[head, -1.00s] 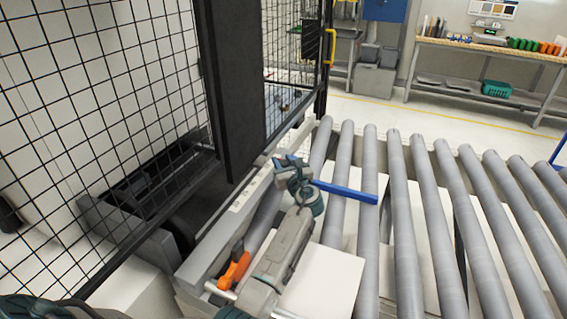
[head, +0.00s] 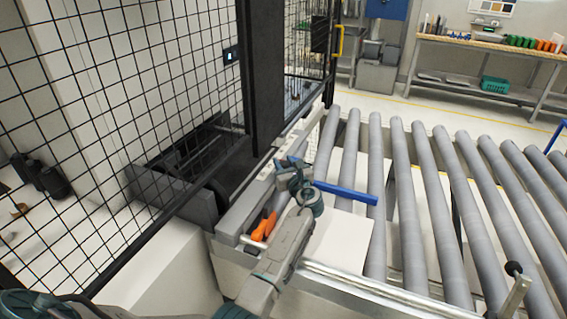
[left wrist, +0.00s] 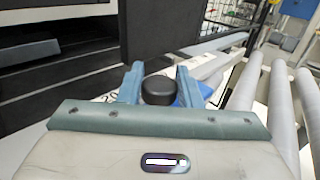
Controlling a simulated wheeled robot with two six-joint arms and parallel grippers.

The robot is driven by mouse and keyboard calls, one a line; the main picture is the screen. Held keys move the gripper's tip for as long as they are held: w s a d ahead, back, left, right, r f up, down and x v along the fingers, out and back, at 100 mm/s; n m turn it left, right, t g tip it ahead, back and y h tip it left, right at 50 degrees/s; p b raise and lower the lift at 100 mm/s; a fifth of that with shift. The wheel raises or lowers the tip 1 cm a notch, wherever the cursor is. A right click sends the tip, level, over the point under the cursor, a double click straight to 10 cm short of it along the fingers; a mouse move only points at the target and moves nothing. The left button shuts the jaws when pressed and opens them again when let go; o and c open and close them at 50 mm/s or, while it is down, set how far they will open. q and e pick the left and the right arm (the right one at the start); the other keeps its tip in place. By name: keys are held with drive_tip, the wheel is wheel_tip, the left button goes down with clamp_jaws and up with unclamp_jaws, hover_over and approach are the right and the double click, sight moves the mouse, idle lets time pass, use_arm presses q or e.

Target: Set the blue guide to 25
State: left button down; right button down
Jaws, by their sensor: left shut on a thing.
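The blue guide (head: 345,192) is a long flat bar reaching right across the grey rollers in the head view. In the left wrist view a small blue part of it (left wrist: 190,92) shows behind a round black knob (left wrist: 158,90). My left gripper (left wrist: 158,84) is shut on this knob, one blue-grey finger on each side. In the head view my left gripper (head: 288,168) is at the guide's left end, over the pale scale rail (head: 262,187). A scale number, seemingly 20, shows left of the fingers in the wrist view. The guide's exact reading is hidden. My right gripper is not seen.
An orange handle (head: 264,227) and a white panel (head: 340,240) lie near my left arm. A black mesh fence (head: 110,100) and dark post (head: 262,80) stand left of the rail. Rollers (head: 440,190) fill the right side.

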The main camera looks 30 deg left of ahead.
use_arm(q)
drive_tip(key=shift+w, duration=0.45)
drive_tip(key=c, duration=1.3)
unclamp_jaws()
drive_tip(key=shift+c, duration=0.2)
drive_tip(key=shift+o, duration=1.4)
drive_tip(key=shift+s, duration=0.15)
drive_tip(key=shift+d, duration=0.2)
drive_tip(key=p+v, duration=0.3)
drive_tip(key=v, duration=0.7)
drive_tip(key=shift+s, duration=0.25)
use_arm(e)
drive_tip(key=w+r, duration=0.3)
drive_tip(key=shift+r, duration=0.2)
use_arm(q)
drive_tip(key=shift+d, duration=0.15)
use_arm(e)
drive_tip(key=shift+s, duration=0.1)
